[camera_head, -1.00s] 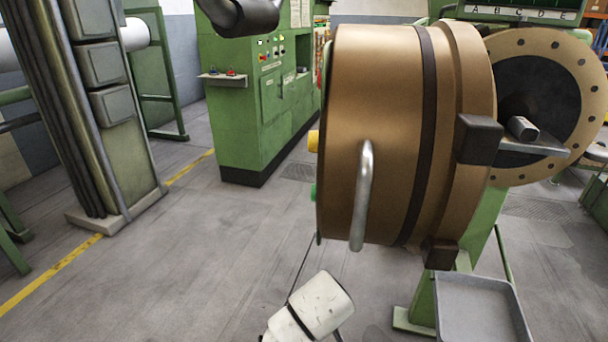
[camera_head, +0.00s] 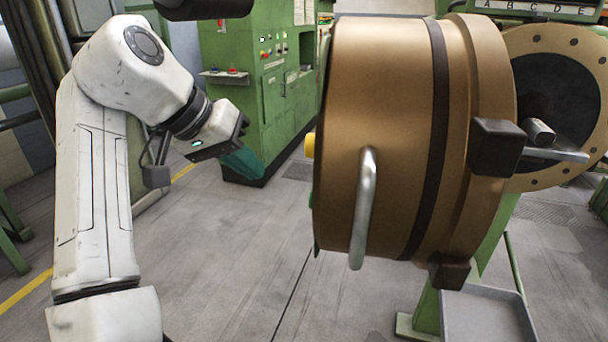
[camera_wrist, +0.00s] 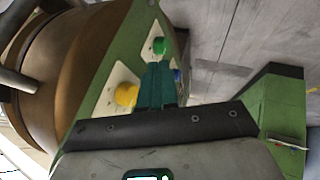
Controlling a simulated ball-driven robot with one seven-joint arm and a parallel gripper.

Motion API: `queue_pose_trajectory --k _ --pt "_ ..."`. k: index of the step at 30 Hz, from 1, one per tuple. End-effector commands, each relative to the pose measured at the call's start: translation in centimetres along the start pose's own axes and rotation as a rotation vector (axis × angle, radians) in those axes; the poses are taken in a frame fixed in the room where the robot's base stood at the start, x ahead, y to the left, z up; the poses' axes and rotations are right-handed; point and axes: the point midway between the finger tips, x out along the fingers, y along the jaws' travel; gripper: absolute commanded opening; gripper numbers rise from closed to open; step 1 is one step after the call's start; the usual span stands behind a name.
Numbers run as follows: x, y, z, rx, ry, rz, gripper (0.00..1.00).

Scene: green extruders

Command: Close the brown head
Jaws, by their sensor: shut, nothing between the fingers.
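The brown head (camera_head: 390,130), a large drum with a dark band, stands right of centre in the head view. It is swung out at an angle to the round brown flange (camera_head: 520,45) behind it on the right. A silver handle (camera_head: 362,215) is on its near side. My gripper (camera_head: 250,165) is left of the head, apart from the handle, with its teal fingers shut and empty. In the wrist view, the fingers (camera_wrist: 157,85) point towards a green panel beside the brown drum (camera_wrist: 60,75). The handle (camera_wrist: 15,82) shows at the left edge there.
A yellow knob (camera_wrist: 126,94) and a green knob (camera_wrist: 159,46) sit on the panel near my fingers. A green control cabinet (camera_head: 255,90) stands behind my gripper. A grey tray (camera_head: 485,318) is below the head. The floor left of the head is clear.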

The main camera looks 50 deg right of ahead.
Motion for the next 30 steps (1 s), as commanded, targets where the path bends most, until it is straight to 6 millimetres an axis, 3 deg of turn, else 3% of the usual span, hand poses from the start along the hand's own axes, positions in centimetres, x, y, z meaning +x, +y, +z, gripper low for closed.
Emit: queue_pose_trajectory --k 1,4,10,14,27,30 --pt "-1.7 0.3 0.0 0.004 -0.019 0.002 0.00" --pt "-3.8 0.8 0.1 0.010 -0.042 0.018 0.00" --pt "-4.9 1.4 0.1 0.015 -0.059 0.036 0.00" --pt "-3.4 1.4 0.2 0.016 -0.060 0.038 0.00" --pt "4.9 1.8 0.7 0.014 -0.059 0.036 0.00" --pt "5.4 3.3 0.7 0.016 -0.058 0.033 0.00"
